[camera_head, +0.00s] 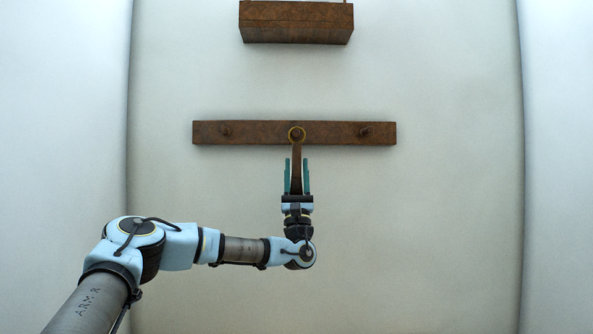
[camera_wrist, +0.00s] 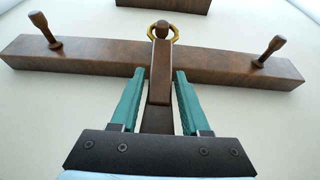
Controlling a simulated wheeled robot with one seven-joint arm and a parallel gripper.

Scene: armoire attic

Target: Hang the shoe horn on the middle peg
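The wooden shoe horn (camera_head: 296,168) hangs upright, with a yellow ring (camera_head: 290,136) at its top. The ring encircles the middle peg (camera_head: 297,135) on the dark wooden rail (camera_head: 250,133). In the wrist view, the knob of the middle peg (camera_wrist: 162,29) shows in front of the ring (camera_wrist: 152,32). The shoe horn (camera_wrist: 159,75) runs down between the teal fingers of my gripper (camera_wrist: 158,97). My gripper (camera_head: 297,175) is open below the rail, with a visible gap on each side of the shoe horn. The shoe horn's lower end is hidden by my gripper.
The left peg (camera_head: 225,132) and right peg (camera_head: 364,132) are bare. A brown wooden box (camera_head: 296,24) is on the wall above the rail. White side walls (camera_head: 60,120) stand left and right. The wall around the rail is clear.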

